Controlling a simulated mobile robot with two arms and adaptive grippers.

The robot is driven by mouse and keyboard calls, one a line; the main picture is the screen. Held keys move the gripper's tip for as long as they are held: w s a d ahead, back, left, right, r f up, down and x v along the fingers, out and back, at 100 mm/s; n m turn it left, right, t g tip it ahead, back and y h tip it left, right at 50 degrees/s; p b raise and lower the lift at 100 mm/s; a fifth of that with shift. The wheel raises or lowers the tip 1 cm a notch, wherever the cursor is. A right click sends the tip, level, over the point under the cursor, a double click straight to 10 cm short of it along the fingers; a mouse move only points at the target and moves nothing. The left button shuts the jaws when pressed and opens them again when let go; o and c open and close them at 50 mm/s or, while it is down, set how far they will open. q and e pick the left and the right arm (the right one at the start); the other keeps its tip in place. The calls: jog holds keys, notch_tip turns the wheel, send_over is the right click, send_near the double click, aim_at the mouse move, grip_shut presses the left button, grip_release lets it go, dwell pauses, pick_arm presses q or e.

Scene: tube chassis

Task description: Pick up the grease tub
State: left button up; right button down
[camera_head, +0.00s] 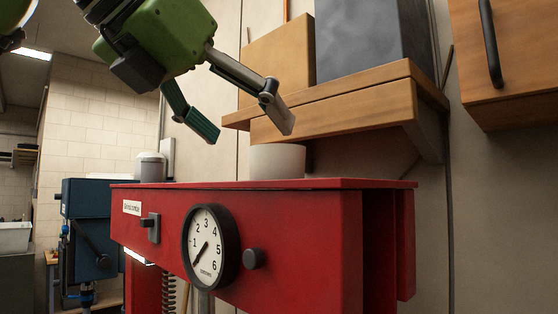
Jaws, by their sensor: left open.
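A wide, pale, round tub (277,161) stands on the flat top of the red machine (330,184), near its back. It looks like the grease tub, but I see no label on it. A smaller grey lidded pot (151,168) stands farther left on the same top. My left gripper (248,132) comes down from the upper left with its two fingers spread wide and nothing between them. Its fingertips hang above the machine top, and one finger is just above the pale tub in the picture. My right gripper is not in view.
A wooden shelf (340,105) with a brown box (277,60) and a grey box (368,38) overhangs close behind and right of the tub. A wooden cabinet (520,65) hangs at the upper right. The machine's front carries a dial gauge (208,246) and a black knob (254,259).

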aim_at(277, 157)
pick_arm(q)
jog(key=x, duration=0.4)
jog(key=shift+a+p, duration=0.1)
jog(key=shift+p, duration=0.2)
jog(key=shift+w, duration=0.25)
jog(key=p+x, duration=0.3)
jog(key=x, duration=0.1)
jog(key=shift+d+r, duration=0.15)
jog(key=shift+d, duration=0.1)
jog(key=shift+w+d+f, duration=0.25)
jog(key=shift+w+f, duration=0.05)
jog(key=shift+w, duration=0.05)
jog(key=shift+s+r, duration=0.1)
jog(key=shift+s, duration=0.1)
jog(key=c, duration=1.3)
jog(key=shift+c, duration=1.1)
jog(key=shift+w, duration=0.1)
jog(key=shift+r, duration=0.1)
